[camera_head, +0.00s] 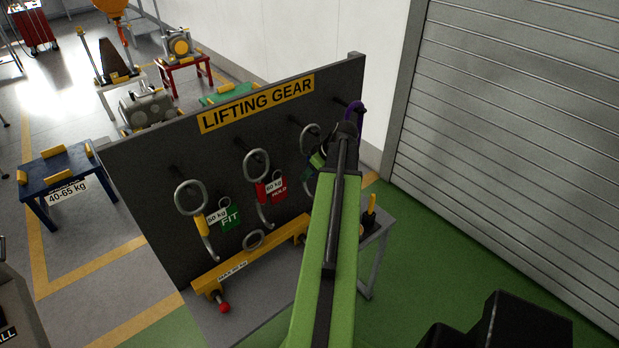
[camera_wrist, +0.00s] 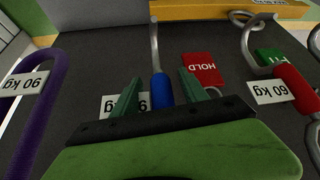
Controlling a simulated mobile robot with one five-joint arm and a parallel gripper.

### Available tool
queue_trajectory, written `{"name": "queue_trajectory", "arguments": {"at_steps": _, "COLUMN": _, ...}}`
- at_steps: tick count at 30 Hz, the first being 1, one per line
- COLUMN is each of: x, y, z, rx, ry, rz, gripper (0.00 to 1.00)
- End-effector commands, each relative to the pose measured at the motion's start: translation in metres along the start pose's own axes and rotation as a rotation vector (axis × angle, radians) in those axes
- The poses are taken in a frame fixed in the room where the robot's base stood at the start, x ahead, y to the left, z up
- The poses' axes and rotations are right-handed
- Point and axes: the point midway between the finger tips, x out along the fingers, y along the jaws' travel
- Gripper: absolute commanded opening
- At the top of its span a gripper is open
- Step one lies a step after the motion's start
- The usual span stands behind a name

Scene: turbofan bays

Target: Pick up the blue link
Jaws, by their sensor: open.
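The blue link hangs on the dark LIFTING GEAR board (camera_head: 150,190). In the wrist view its blue sleeve (camera_wrist: 162,91) and metal hook are visible. In the head view its steel ring (camera_head: 309,127) shows, while its sleeve is mostly hidden by my arm. My gripper (camera_wrist: 160,93) is open, with one dark green finger on each side of the blue sleeve. I cannot tell whether either finger touches it. A 90 kg label (camera_wrist: 112,103) shows partly behind the left finger.
A red-sleeved link (camera_head: 262,192) and a yellow-sleeved link (camera_head: 201,226) hang to the left. A purple sling (camera_wrist: 40,105) hangs on the other side. A red HOLD tag (camera_wrist: 203,68) is close to my gripper. A yellow beam (camera_head: 255,256) lies below.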

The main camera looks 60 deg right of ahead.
Motion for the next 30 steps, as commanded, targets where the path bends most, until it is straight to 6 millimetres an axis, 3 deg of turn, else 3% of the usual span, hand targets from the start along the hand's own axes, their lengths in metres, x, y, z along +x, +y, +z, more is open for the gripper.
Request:
{"name": "queue_trajectory", "arguments": {"at_steps": 1, "x": 0.0115, "y": 0.0002, "z": 0.0026, "rx": 0.0, "ry": 0.0, "rz": 0.0, "gripper": 0.51}}
{"name": "queue_trajectory", "arguments": {"at_steps": 8, "x": 0.0086, "y": -0.0006, "z": -0.0003, "rx": 0.0, "ry": 0.0, "rz": 0.0, "gripper": 0.5}}
{"name": "queue_trajectory", "arguments": {"at_steps": 19, "x": 0.0087, "y": -0.001, "z": -0.0004, "rx": -0.001, "ry": 0.0, "rz": -0.001, "gripper": 0.02}}
{"name": "queue_trajectory", "arguments": {"at_steps": 30, "x": 0.0092, "y": -0.0016, "z": -0.0011, "rx": -0.003, "ry": -0.001, "rz": -0.002, "gripper": 0.0}}
